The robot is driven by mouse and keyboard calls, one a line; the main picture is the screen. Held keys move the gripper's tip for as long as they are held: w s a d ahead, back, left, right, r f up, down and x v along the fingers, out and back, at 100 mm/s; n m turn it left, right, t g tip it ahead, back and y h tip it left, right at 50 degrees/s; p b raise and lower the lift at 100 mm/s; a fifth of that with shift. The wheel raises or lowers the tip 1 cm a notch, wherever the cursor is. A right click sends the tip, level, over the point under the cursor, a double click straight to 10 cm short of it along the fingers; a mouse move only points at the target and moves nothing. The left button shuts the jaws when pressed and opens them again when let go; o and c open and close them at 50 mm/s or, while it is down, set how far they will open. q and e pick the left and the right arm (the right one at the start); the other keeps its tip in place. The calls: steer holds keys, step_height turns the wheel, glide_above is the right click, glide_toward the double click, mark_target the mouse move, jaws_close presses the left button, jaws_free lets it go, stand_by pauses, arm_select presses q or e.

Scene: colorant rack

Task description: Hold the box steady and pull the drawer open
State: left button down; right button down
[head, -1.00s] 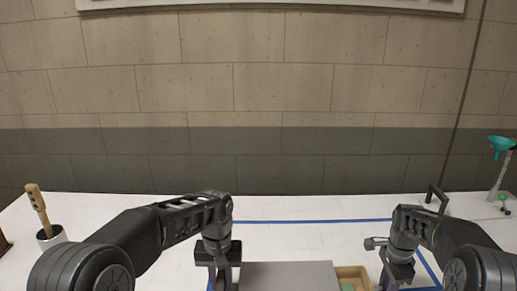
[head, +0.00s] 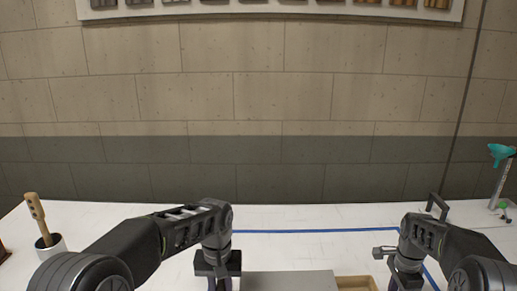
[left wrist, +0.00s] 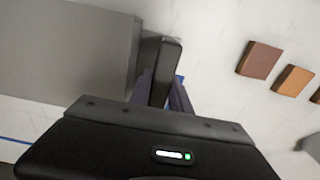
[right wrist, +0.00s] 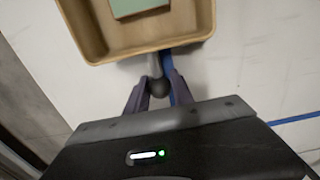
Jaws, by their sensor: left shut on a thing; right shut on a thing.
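The grey box (head: 290,281) is at the bottom of the head view, cut off by the edge. Its tan drawer (head: 356,283) sticks out on the right, partly out of the box. My left gripper (head: 219,284) is at the box's left side. In the left wrist view it is shut on a black upright handle (left wrist: 167,65) beside the grey box (left wrist: 70,50). My right gripper (head: 404,284) is right of the drawer. In the right wrist view it is shut on the dark round knob (right wrist: 158,86) of the drawer (right wrist: 97,35). A green block (right wrist: 135,7) lies inside the drawer.
Brown (left wrist: 259,59) and orange (left wrist: 293,80) blocks lie on the white table away from the handle. A white cup with a wooden-handled tool (head: 45,240) stands far left. A teal funnel (head: 501,152) on a stand is far right. The table behind the box is clear.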

arm_select(q)
steer(key=shift+a, duration=0.15)
arm_select(e)
steer(key=shift+d, duration=0.25)
steer(key=shift+d, duration=1.1)
steer(key=c, duration=1)
jaws_free()
steer(key=shift+a, duration=0.1)
arm_select(q)
steer(key=shift+d, duration=0.2)
arm_select(e)
step_height(320, 180, up, 12)
